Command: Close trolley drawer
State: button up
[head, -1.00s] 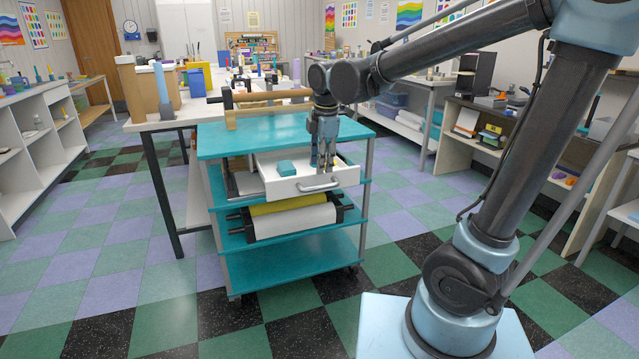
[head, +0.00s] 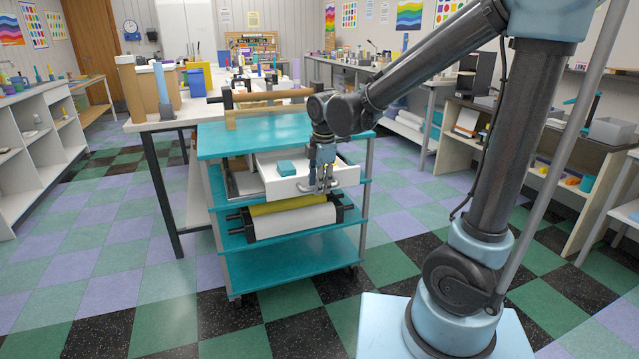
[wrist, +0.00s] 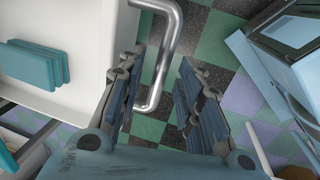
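The teal trolley (head: 285,135) stands in the middle of the head view. Its white drawer (head: 278,187) is pulled out at the front, under the top shelf. A teal block (head: 286,168) lies inside, and a stack of teal pieces shows in the wrist view (wrist: 35,62). The drawer's metal bar handle (wrist: 169,50) runs between my finger pads in the wrist view; in the head view my gripper mostly hides it. My gripper (head: 322,188) points down at the drawer front. Its fingers (wrist: 164,62) are apart, one on each side of the handle, with a visible gap on the right.
Below the drawer, a shelf carries a yellow roll (head: 283,205) and a white roll (head: 292,222). A white table (head: 160,122) stands behind the trolley on the left. Shelving (head: 455,155) lines the right side. The checkered floor in front of the trolley is clear.

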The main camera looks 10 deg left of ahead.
grip_shut()
jog(key=shift+a, duration=0.15)
jog(key=shift+w, duration=0.15)
send_over(299, 169)
jog(key=shift+s, duration=0.35)
grip_release()
jog(key=shift+d, duration=0.2)
jog(key=shift+r, duration=0.1)
notch_tip(299, 169, up, 12)
jog(key=s+d, duration=0.1)
jog(key=shift+s+f, duration=0.25)
jog(key=shift+s, duration=0.15)
